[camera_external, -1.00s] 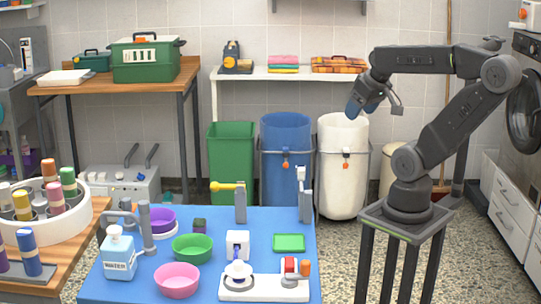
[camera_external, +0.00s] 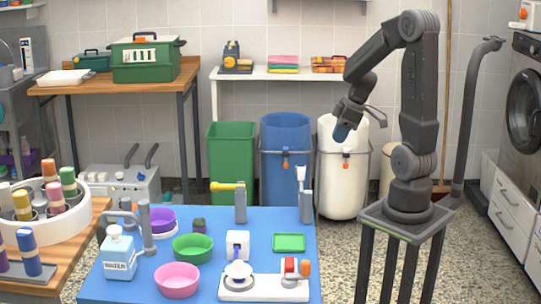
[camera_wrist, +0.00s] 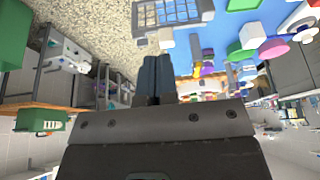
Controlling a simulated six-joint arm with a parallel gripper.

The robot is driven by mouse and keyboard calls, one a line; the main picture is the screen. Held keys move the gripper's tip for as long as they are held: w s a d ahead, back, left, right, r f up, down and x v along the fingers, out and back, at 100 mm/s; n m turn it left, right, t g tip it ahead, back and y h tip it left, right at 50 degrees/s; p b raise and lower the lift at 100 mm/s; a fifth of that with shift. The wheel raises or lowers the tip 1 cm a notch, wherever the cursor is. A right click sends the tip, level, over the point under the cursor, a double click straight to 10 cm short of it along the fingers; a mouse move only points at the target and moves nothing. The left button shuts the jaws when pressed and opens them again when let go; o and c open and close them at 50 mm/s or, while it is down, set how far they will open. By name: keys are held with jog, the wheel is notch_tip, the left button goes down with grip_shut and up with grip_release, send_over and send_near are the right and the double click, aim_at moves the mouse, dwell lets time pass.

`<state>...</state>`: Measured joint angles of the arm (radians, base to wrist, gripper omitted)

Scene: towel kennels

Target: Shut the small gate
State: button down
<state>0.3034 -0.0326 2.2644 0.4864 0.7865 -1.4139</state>
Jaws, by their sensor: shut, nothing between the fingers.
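My gripper (camera_external: 341,132) is shut and empty, its blue fingertips pointing down in front of the white bin, above and behind the blue table. The fingers also show close together in the wrist view (camera_wrist: 153,75). On the table's back edge stand two grey posts. The left post (camera_external: 240,206) carries a yellow bar (camera_external: 225,186) with a round end, pointing left, away from the right post. The right post (camera_external: 305,205) has a white piece on top. The gap between the posts is unbarred. I cannot tell for certain that this is the small gate.
Green (camera_external: 231,160), blue (camera_external: 287,145) and white (camera_external: 341,185) bins stand behind. A barred grey panel (camera_wrist: 172,12) shows in the wrist view.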

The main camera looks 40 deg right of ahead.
jog(key=w+a+f, duration=0.5)
jog(key=f, duration=0.3)
jog(key=shift+a+f, duration=0.15)
jog(key=shift+f, duration=0.2)
jog(key=shift+w, duration=0.2)
jog(key=shift+w+a+n, duration=0.1)
jog(key=shift+w+n, duration=0.05)
jog(key=shift+n, duration=0.25)
